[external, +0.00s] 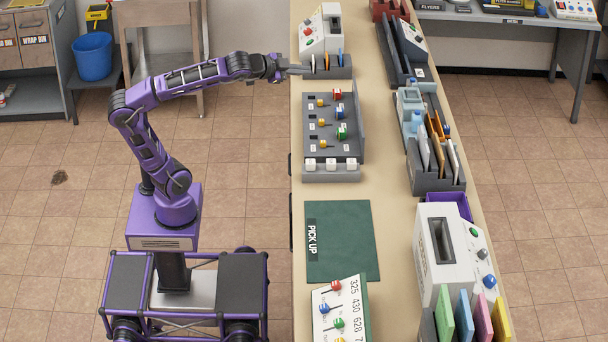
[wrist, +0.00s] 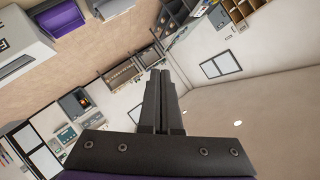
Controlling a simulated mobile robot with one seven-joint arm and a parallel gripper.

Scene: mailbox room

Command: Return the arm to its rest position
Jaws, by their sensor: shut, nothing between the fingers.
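My purple and black arm stands at the left of the long counter in the external view. It is bent up and reaches right, held out nearly level. My gripper (external: 296,69) is at the counter's left edge, close to a grey holder (external: 335,72) with upright coloured cards; I cannot tell whether they touch. In the wrist view my gripper (wrist: 162,75) shows its two dark fingers side by side, shut with nothing between them. The wrist camera looks out across the room, with walls and furniture appearing tilted.
The counter (external: 385,215) holds a key board (external: 350,165), a green PICK UP mat (external: 342,240), a white number panel (external: 335,315) and several organisers along its right side. A blue bucket (external: 92,57) stands behind my arm at the left. Tiled floor around my base is mostly free.

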